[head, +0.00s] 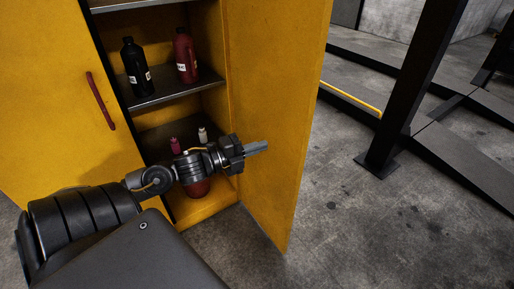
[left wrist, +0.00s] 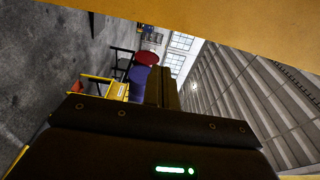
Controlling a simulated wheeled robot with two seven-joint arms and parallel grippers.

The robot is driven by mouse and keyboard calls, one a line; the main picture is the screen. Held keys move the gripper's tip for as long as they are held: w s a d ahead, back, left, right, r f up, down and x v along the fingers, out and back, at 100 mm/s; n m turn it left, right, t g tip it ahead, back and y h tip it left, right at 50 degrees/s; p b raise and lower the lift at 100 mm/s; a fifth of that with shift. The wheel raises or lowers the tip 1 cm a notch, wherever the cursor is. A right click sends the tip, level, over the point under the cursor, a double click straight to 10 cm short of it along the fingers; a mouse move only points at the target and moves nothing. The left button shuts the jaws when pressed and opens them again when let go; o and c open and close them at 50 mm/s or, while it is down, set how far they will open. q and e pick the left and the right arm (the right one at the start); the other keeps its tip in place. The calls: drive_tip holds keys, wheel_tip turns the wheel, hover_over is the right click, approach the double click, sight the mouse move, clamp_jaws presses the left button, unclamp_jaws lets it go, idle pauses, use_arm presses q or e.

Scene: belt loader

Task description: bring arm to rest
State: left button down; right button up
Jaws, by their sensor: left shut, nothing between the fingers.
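My left arm reaches in from the left in the head view, across the front of an open yellow cabinet (head: 50,100). My left gripper (head: 257,147) is shut and empty, its fingers pointing right toward the inner face of the open cabinet door (head: 280,130). I cannot tell whether the fingertips touch the door. The arm hides part of the lower shelf and a red container (head: 197,188) there. My right gripper is not in view. The left wrist view shows a yellow surface (left wrist: 200,20) close across its top.
A black bottle (head: 136,68) and a red jug (head: 185,55) stand on the middle shelf (head: 165,90). Two small bottles, pink (head: 175,146) and white (head: 203,135), stand lower. A black post (head: 408,90) rises at right. The floor (head: 370,220) right of the door is clear.

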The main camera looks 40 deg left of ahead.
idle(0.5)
